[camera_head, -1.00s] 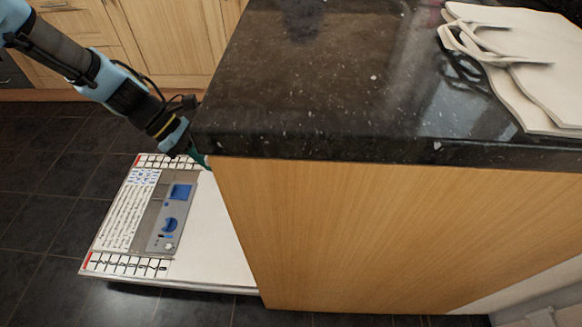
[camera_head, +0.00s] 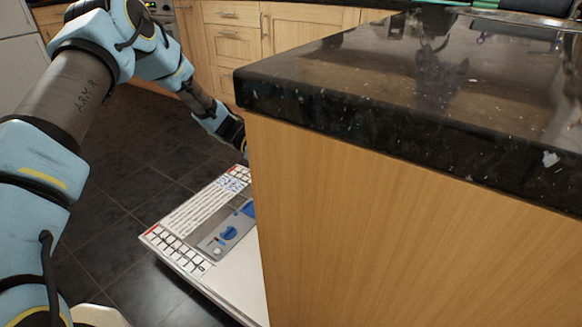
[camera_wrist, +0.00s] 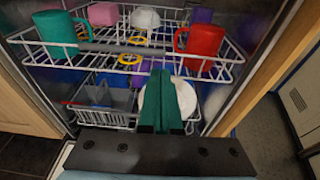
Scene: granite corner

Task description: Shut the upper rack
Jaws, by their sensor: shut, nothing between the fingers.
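The upper rack (camera_wrist: 100,47) is a white wire basket inside the dishwasher in the wrist view. It holds a teal mug (camera_wrist: 57,33), a red mug (camera_wrist: 203,42), a pink cup (camera_wrist: 103,14) and a white cup (camera_wrist: 145,19). My gripper (camera_wrist: 158,73) has green fingers, shut together and empty, with their tips by the middle of the rack's front edge. I cannot tell whether they touch it. In the head view the counter corner hides my fingers and the rack.
The lower rack (camera_wrist: 100,119) holds a grey basket (camera_wrist: 106,97) and a white plate (camera_wrist: 184,98). The dishwasher door (camera_head: 231,277) lies open and low. The dark countertop (camera_head: 400,85) and wooden side panel (camera_head: 370,230) stand right of my arm. Floor (camera_head: 115,215) is clear at left.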

